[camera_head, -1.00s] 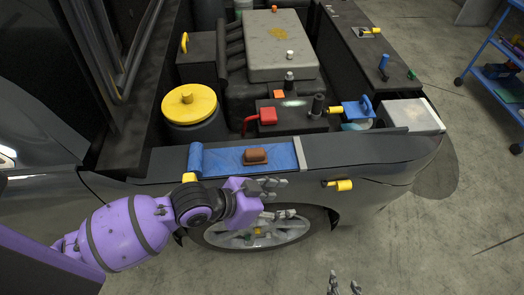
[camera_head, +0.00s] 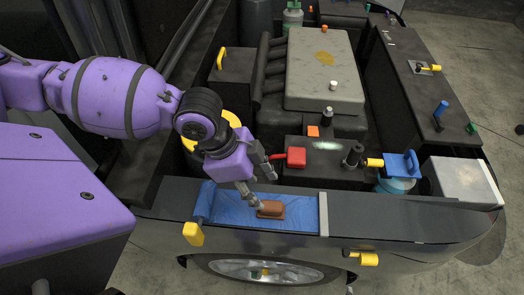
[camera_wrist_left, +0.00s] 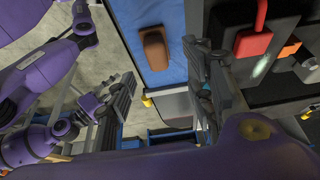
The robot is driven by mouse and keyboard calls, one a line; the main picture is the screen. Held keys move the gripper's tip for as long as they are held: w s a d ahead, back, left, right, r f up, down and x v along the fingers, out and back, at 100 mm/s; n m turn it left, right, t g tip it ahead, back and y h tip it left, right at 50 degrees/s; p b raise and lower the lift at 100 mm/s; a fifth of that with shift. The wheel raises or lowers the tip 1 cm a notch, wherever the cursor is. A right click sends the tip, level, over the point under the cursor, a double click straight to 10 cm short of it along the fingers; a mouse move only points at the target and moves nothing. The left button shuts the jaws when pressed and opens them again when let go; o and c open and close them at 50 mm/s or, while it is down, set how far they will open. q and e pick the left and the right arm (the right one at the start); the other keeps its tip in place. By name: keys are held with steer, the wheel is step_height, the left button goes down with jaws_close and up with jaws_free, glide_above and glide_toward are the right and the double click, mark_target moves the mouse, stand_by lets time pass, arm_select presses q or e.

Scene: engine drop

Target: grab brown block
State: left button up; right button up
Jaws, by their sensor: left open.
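Purple arm parts of mine show at the left of that view; the state of my right gripper is unclear there.
A yellow round cap (camera_head: 228,119) is partly hidden behind my left wrist. A grey engine cover (camera_head: 318,75) lies farther back.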

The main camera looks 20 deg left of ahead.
mark_target(271, 204)
arm_select(q)
steer(key=f, duration=0.1)
steer(key=d+f, duration=0.1)
steer(key=shift+s+d+f, duration=0.2)
steer(key=shift+f, duration=0.1)
steer(key=x, duration=0.3)
steer(key=shift+w+d+f, duration=0.2)
steer(key=shift+w+f, duration=0.05)
steer(key=shift+f, duration=0.3)
steer(key=c, duration=0.9)
steer(key=shift+c, duration=1.3)
jaws_close()
arm_select(e)
steer(key=s, duration=0.1)
steer(key=s+f, duration=0.1)
steer(key=shift+s+d, duration=0.15)
steer(key=shift+s, duration=0.2)
